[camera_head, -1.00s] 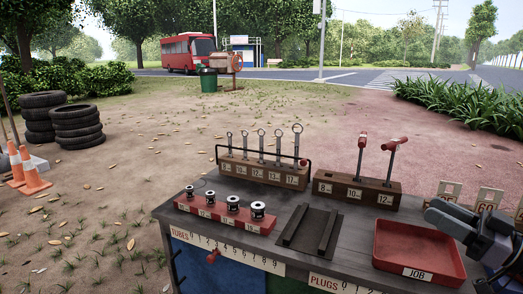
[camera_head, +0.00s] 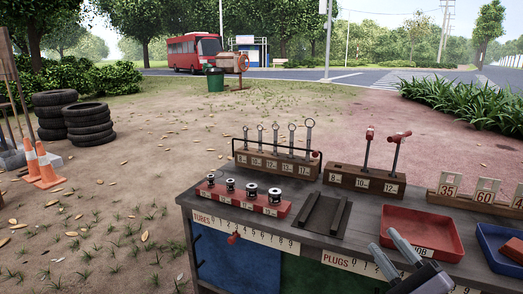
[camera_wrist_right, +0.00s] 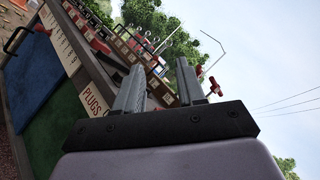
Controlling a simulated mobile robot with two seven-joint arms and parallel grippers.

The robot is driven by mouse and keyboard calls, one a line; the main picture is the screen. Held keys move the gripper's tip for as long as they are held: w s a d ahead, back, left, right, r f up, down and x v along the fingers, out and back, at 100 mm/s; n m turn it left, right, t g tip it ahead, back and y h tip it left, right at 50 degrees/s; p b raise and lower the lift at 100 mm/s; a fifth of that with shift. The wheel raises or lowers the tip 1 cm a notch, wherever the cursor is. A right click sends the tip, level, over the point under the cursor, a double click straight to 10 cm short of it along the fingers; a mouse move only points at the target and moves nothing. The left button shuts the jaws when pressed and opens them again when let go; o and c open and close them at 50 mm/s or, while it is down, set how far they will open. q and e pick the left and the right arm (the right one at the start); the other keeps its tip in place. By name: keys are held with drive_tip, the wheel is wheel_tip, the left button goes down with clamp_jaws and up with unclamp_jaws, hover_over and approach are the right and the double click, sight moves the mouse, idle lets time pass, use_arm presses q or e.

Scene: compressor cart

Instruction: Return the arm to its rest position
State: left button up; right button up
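My right gripper (camera_head: 382,239) is at the bottom right of the head view, in front of the cart's front edge and the red JOB tray (camera_head: 424,229). Its two fingers are apart with nothing between them. The right wrist view also shows the open fingers (camera_wrist_right: 160,64), with the cart beyond them. My left gripper is not in view. The cart top (camera_head: 345,240) holds a socket rail, a wrench rack and a driver block.
The wrench rack (camera_head: 277,163) and driver block (camera_head: 363,181) stand along the back. The red socket rail (camera_head: 244,199) is at the left, beside a dark grooved holder (camera_head: 325,213). A blue tray (camera_head: 500,247) is at the right. Cones (camera_head: 45,166) and tyres (camera_head: 88,124) stand far left.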

drive_tip(key=s+a+f+n+g+h, duration=0.3)
drive_tip(key=s+a+f+n+g, duration=0.15)
drive_tip(key=s+f+n, duration=0.65)
drive_tip(key=s+a+f+n+g+h, duration=0.35)
drive_tip(key=s+a+f+n, duration=0.2)
drive_tip(key=f+n, duration=0.6)
use_arm(q)
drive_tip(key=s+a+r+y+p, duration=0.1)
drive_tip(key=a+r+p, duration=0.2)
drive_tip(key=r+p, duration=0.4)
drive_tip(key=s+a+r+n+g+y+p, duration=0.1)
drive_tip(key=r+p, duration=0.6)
drive_tip(key=p, duration=1.1)
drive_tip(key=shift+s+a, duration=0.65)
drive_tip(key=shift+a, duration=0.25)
use_arm(e)
drive_tip(key=s+d+r+g, duration=0.1)
drive_tip(key=s+d+r, duration=0.1)
drive_tip(key=r, duration=0.6)
drive_tip(key=s+d+r+m+g, duration=0.1)
drive_tip(key=d+r, duration=0.3)
drive_tip(key=r, duration=0.4)
drive_tip(key=shift+s+d+r+h, duration=0.15)
drive_tip(key=shift+s+r+h, duration=0.25)
drive_tip(key=shift+s, duration=0.45)
